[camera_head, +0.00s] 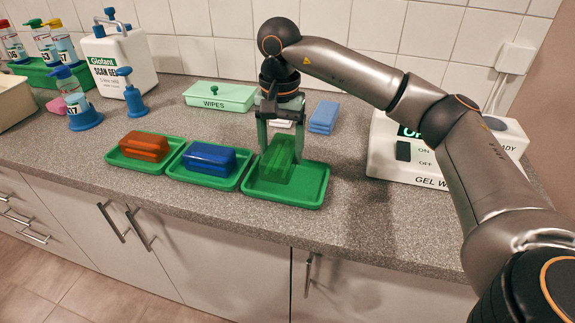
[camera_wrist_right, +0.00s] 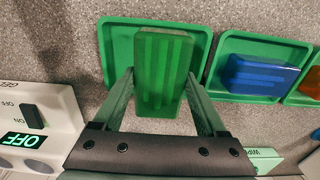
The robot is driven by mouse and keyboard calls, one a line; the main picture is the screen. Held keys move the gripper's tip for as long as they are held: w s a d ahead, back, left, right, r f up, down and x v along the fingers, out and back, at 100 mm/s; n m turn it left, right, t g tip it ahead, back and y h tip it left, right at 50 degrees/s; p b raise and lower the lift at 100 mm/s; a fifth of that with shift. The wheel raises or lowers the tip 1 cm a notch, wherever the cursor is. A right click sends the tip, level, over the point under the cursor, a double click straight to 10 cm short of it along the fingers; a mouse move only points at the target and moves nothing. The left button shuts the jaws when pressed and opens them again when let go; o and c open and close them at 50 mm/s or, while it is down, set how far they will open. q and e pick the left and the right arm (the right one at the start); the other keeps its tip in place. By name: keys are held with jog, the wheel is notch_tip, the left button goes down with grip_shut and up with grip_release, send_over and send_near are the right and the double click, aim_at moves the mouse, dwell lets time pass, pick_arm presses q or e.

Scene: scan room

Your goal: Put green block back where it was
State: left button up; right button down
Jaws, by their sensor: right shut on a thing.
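The green block (camera_head: 276,165) is between the fingers of my right gripper (camera_head: 282,152), which is shut on it. The block is over the rightmost green tray (camera_head: 286,195); I cannot tell whether it touches the tray floor. In the right wrist view the green block (camera_wrist_right: 160,70) lies between the fingertips of my right gripper (camera_wrist_right: 162,75), with the green tray (camera_wrist_right: 117,50) behind it. My left gripper is not in view.
To the left, a blue block (camera_head: 208,157) and an orange-red block (camera_head: 145,144) sit in their own green trays. A wipes box (camera_head: 220,97) and light blue pads (camera_head: 324,117) lie behind. A white gel warmer (camera_head: 385,160) stands right. Bottles stand far left.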

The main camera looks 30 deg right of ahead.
aim_at(287, 147)
jog(key=shift+s+d+f, duration=0.1)
jog(key=shift+d+f, duration=0.25)
jog(key=shift+f, duration=0.05)
jog(key=f, duration=0.3)
jog(key=shift+s+d+f, duration=0.1)
jog(key=shift+s+d, duration=0.05)
jog(key=shift+d, duration=0.15)
jog(key=shift+f, duration=0.5)
grip_release()
notch_tip(287, 147, up, 12)
jog(key=shift+r+p, duration=0.25)
jog(key=shift+p, duration=0.2)
